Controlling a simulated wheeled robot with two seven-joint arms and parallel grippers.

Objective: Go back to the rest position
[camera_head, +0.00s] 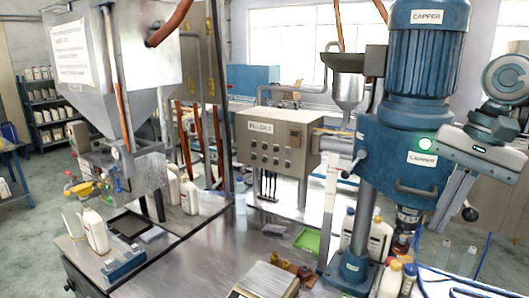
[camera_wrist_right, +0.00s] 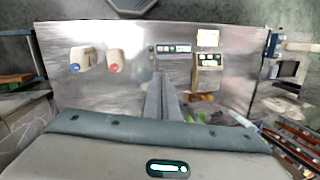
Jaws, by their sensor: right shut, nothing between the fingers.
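My right arm comes in at the right edge of the head view, in front of the blue capper machine's right side. Its gripper (camera_head: 440,222) hangs below the pale housing with a green light, fingers pointing down and slightly left. The fingers are together and hold nothing. In the right wrist view the shut fingers (camera_wrist_right: 158,82) stand as one grey bar above the metal table. My left gripper is not in either view.
The blue capper (camera_head: 397,150) stands left of my right gripper. White bottles (camera_head: 380,240) stand at its base. A steel hopper (camera_head: 110,45) is at the left and a control box (camera_head: 283,140) at the centre. The steel table (camera_head: 215,255) has bare room in front.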

